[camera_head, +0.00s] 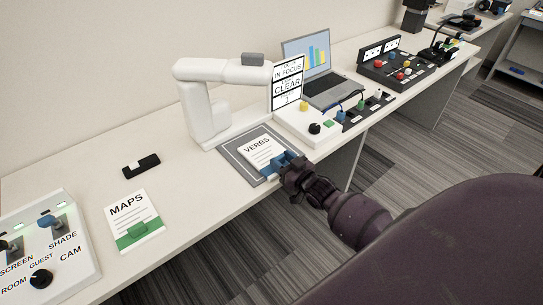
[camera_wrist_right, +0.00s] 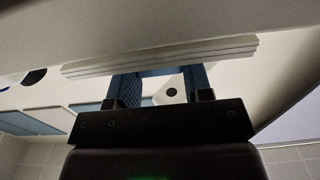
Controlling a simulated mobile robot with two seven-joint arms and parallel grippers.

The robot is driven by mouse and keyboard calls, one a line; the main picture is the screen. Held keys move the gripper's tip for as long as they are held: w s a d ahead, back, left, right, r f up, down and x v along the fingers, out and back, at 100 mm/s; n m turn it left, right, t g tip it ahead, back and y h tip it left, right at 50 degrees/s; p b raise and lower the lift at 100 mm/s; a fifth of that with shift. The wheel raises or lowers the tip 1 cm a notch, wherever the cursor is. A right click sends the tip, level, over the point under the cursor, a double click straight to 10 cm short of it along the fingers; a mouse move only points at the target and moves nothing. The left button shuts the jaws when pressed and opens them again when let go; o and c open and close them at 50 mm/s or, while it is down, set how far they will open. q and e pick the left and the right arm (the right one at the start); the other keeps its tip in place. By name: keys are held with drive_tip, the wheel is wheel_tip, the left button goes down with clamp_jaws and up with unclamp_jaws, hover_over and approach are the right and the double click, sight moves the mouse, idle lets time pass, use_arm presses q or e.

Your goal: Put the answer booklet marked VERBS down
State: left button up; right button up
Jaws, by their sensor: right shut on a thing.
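The answer booklet marked VERBS (camera_head: 258,148) is white with a blue part along its near edge. It shows over the grey pad of the white document camera (camera_head: 203,105); I cannot tell whether it touches the pad. My right gripper (camera_head: 287,165) is shut on the booklet's near edge. In the right wrist view the two blue-padded fingers (camera_wrist_right: 160,88) meet the pale layered edge of the booklet (camera_wrist_right: 160,56). The grey pad (camera_head: 236,162) shows around the booklet's left side. My left gripper is not in view.
The booklet marked MAPS (camera_head: 127,207), with a green band, lies left on the table. A black remote-like object (camera_head: 141,165) lies behind it. A control panel (camera_head: 40,250) stands front left. A button box (camera_head: 305,125) and laptop (camera_head: 325,90) stand to the right.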

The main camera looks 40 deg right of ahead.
sight(273, 153)
drive_tip(key=shift+w, duration=0.5)
drive_tip(key=w+b, duration=0.1)
drive_tip(key=w, duration=0.1)
drive_tip(key=w+b, duration=0.1)
drive_tip(key=shift+w+a+f, duration=0.2)
drive_tip(key=shift+w, duration=0.15)
drive_tip(key=shift+s+r, duration=0.1)
drive_tip(key=shift+r, duration=0.1)
drive_tip(key=shift+f, duration=0.2)
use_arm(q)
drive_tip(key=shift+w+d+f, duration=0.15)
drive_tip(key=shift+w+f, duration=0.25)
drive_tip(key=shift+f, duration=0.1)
use_arm(e)
drive_tip(key=o, duration=1)
drive_tip(key=shift+c, duration=0.2)
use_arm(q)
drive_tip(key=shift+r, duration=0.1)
use_arm(e)
drive_tip(key=shift+r, duration=0.1)
